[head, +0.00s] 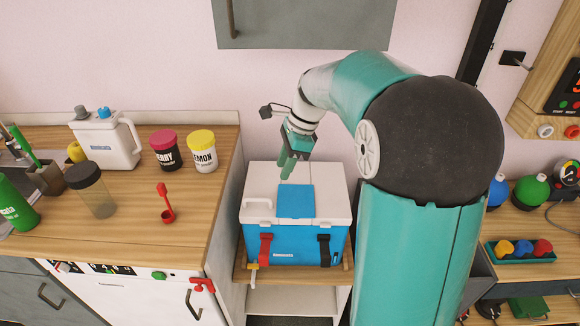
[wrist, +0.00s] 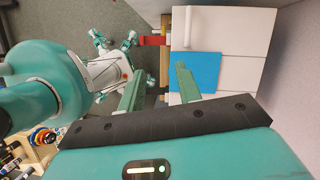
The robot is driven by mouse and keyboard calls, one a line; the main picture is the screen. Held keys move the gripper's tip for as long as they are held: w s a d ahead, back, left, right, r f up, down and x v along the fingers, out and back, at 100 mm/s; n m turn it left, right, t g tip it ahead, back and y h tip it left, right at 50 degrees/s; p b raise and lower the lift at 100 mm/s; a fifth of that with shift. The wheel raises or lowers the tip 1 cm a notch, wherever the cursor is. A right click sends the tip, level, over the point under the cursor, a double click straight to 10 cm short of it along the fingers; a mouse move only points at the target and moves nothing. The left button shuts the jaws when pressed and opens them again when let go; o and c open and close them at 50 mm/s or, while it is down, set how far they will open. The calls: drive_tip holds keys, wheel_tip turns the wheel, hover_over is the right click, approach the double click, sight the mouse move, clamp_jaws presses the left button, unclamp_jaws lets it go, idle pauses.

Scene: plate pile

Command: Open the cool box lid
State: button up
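The cool box (head: 290,243) stands on a shelf, with a blue body and a white lid (head: 331,203) that lies shut on it. The lid has a blue square panel (head: 296,201) and a white handle (head: 259,205) at its left. A red latch (head: 265,249) and a black latch (head: 324,250) are on the front; I cannot tell whether they are fastened. My gripper (head: 287,174) points down above the back of the lid. In the wrist view its fingers (wrist: 160,68) are apart with nothing between them, one over the blue panel. The red latch (wrist: 152,41) sticks outward there.
A wooden counter (head: 130,215) on the left holds a white jug (head: 105,145), tubs, a shaker and a red scoop. A wall cabinet (head: 305,22) hangs above.

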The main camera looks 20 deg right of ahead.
idle(0.3)
drive_tip(key=s+a+r+n+t+h, duration=0.2)
drive_tip(key=s+r+n, duration=0.1)
drive_tip(key=s+n, duration=0.6)
drive_tip(key=s+a+r+n+t+h, duration=0.2)
drive_tip(key=s+r+n+t, duration=0.1)
drive_tip(key=s+n, duration=0.7)
drive_tip(key=s, duration=0.3)
drive_tip(key=shift+s+a+n, duration=0.15)
drive_tip(key=shift+a+n, duration=0.15)
drive_tip(key=shift+a, duration=0.1)
drive_tip(key=shift+s+f, duration=0.15)
drive_tip(key=shift+s, duration=0.05)
drive_tip(key=c, duration=0.7)
drive_tip(key=shift+w+f+n, duration=0.1)
drive_tip(key=shift+w+n, duration=0.05)
drive_tip(key=shift+n, duration=0.15)
clamp_jaws()
